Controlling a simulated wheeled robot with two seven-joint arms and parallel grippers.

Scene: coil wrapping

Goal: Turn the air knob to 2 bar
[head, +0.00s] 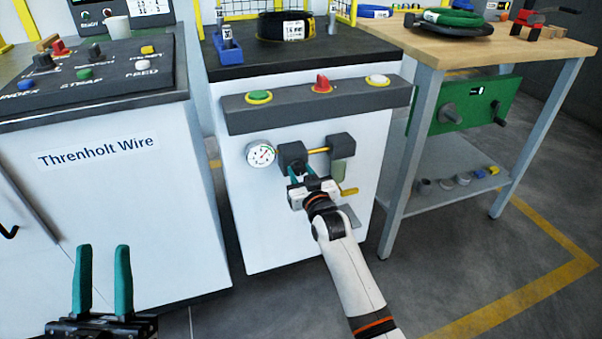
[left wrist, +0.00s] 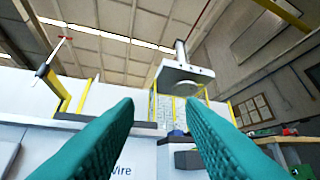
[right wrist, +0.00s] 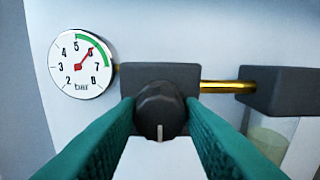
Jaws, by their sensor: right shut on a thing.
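The air knob (right wrist: 160,110) is dark and round, with a pale line pointing down toward me in the right wrist view. It sits on the front of a dark regulator block (right wrist: 140,75); this block also shows in the head view (head: 292,153). My right gripper (head: 300,174) is shut on the knob, with a green finger on either side. The white pressure gauge (right wrist: 82,62), left of the block, has its red needle up and right, near 6; it also shows in the head view (head: 261,154). My left gripper (head: 102,280) is open and empty, low at the left.
A yellow pipe (right wrist: 228,87) joins the block to a second dark block (right wrist: 278,92) with a clear bowl below. Above is a button bar (head: 285,107) with a red switch. A workbench (head: 480,50) stands right; a labelled console (head: 100,180) stands left.

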